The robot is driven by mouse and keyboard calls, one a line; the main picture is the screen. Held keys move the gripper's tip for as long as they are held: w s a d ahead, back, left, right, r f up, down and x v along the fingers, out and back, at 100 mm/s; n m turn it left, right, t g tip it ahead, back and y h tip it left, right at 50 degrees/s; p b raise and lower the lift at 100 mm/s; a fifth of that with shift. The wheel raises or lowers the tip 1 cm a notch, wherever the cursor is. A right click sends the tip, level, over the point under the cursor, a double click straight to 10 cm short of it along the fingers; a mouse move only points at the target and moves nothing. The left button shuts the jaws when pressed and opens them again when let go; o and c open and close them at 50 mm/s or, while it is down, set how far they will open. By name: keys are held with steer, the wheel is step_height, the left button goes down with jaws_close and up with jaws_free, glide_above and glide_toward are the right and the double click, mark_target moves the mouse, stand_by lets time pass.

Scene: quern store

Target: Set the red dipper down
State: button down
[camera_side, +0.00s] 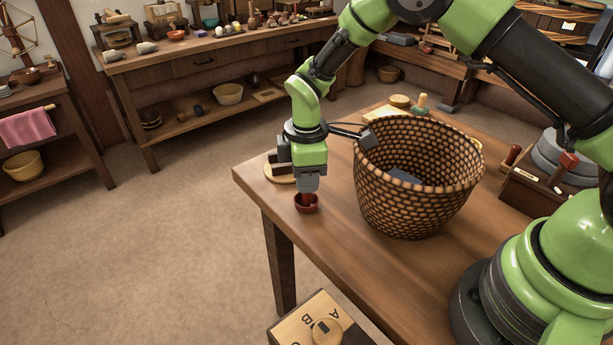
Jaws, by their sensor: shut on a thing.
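The red dipper (306,204) is a small dark red cup shape at the near left part of the wooden table (330,240). My gripper (307,190) points straight down above it and is shut on its upper part. The dipper looks upright. Its underside is very close to the table top, and I cannot tell whether it touches. The gripped part is mostly hidden by the fingers.
A large woven basket (405,205) stands just right of my gripper, with something dark grey inside. A pale round board (278,172) lies behind my gripper. A wooden box with tools (530,190) stands at the right. The table's left edge is close to the dipper.

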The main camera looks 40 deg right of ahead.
steer(key=shift+f, duration=0.2)
steer(key=c, duration=1)
jaws_free()
steer(key=shift+c, duration=0.2)
step_height(320, 180, up, 12)
steer(key=shift+r, duration=0.25)
steer(key=s+d+r+m+t+y, duration=0.1)
steer(key=s+d+r+m+t, duration=0.3)
steer(key=s+r+m, duration=0.6)
steer(key=s+r+m+t, duration=0.1)
steer(key=s+m, duration=0.1)
steer(key=s, duration=0.4)
steer(key=s+r+m+t+y, duration=0.1)
steer(key=s+r+m+t, duration=0.1)
steer(key=s, duration=0.4)
steer(key=shift+s+d+r+m, duration=0.3)
steer(key=shift+s+d+m, duration=0.1)
steer(key=shift+m, duration=0.4)
